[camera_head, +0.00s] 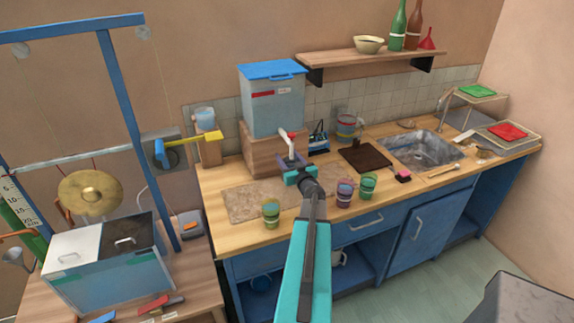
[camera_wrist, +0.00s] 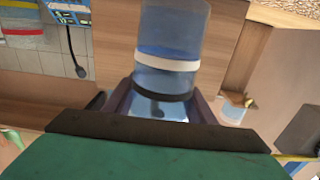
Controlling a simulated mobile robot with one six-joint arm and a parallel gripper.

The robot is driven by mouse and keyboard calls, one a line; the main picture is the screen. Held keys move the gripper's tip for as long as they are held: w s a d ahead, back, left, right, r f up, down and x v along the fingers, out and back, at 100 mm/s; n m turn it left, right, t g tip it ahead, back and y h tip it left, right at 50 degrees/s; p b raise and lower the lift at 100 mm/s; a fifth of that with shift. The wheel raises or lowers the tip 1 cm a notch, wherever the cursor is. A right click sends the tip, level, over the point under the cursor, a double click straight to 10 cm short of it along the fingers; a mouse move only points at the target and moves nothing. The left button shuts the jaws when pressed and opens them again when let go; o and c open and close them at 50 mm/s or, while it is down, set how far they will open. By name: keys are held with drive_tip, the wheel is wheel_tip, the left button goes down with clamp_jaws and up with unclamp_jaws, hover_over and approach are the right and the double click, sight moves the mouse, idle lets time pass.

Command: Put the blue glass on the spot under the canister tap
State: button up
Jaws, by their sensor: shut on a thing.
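The canister (camera_head: 272,105) is a pale blue box with a blue lid on a wooden block (camera_head: 262,153). Its tap has a red handle (camera_head: 291,136) on the front. My gripper (camera_head: 298,174) is in front of the block, just below the tap. In the wrist view my gripper (camera_wrist: 165,103) is shut on the blue glass (camera_wrist: 172,35), which has a white band and a dark band. In the head view the glass is hard to make out between the jaws. The spot under the tap is hidden, and I cannot tell whether the glass touches the counter.
A green glass (camera_head: 271,213) stands left of my arm. A purple glass (camera_head: 344,193) and another green glass (camera_head: 367,186) stand close on its right. A dark board (camera_head: 364,157) and a sink (camera_head: 425,152) lie farther right. A brown mat (camera_head: 243,201) covers the counter at left.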

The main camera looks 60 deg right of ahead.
drive_tip(key=shift+w, duration=0.1)
drive_tip(key=shift+f+b, duration=1.75)
drive_tip(key=shift+b, duration=0.15)
drive_tip(key=shift+f, duration=0.2)
drive_tip(key=o, duration=1.7)
drive_tip(key=shift+a+r, duration=0.1)
drive_tip(key=shift+r, duration=0.1)
drive_tip(key=shift+b+v, duration=1.4)
drive_tip(key=shift+v, duration=4.6)
drive_tip(key=shift+r, duration=0.1)
